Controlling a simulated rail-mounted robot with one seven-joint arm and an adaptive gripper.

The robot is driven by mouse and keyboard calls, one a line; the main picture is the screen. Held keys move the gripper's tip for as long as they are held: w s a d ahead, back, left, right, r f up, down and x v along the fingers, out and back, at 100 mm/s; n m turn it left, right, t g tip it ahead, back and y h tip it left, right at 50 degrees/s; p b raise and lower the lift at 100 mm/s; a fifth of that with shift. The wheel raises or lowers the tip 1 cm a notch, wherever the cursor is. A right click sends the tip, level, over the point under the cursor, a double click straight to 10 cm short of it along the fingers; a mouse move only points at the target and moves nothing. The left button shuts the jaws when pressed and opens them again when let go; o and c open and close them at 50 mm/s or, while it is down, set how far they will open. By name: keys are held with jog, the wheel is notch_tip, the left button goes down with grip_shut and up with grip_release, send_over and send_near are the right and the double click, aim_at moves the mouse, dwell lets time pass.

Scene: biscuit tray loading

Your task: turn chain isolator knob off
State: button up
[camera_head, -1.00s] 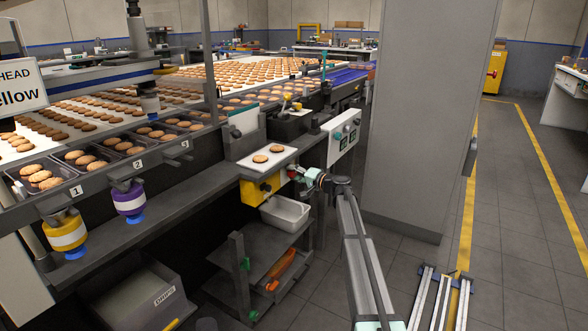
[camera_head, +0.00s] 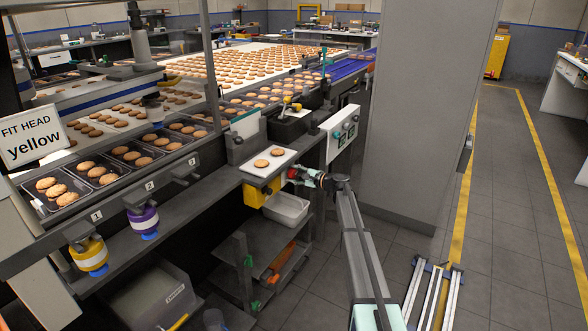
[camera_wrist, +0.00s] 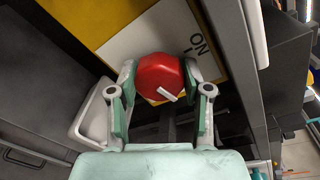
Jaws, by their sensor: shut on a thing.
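The chain isolator knob is a red, many-sided knob (camera_wrist: 158,72) with a white pointer bar near its lower edge in the wrist view. It sits on a white plate (camera_wrist: 160,30) marked "ON", fixed to a yellow box (camera_wrist: 98,16). In the head view the yellow box (camera_head: 258,193) is under the bench edge, and the red knob shows small at its right. My gripper (camera_wrist: 160,80) has its two fingers on opposite sides of the knob, shut on it. In the head view my gripper (camera_head: 306,177) reaches the knob from the right. The pointer is turned away from the "ON" text.
A white board with two biscuits (camera_head: 270,160) lies on the bench above the box. A pale bin (camera_head: 287,209) sits just below it. A control panel (camera_head: 342,132) with buttons is behind my gripper. A grey column (camera_head: 415,110) stands right; the floor beyond is open.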

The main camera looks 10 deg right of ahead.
jog(key=shift+r+m+p, duration=0.15)
jog(key=shift+m+p, duration=0.85)
jog(key=o, duration=1.2)
jog(key=shift+a, duration=0.1)
jog(key=shift+c, duration=0.2)
jog(key=v, duration=1.2)
jog(key=shift+w, duration=0.2)
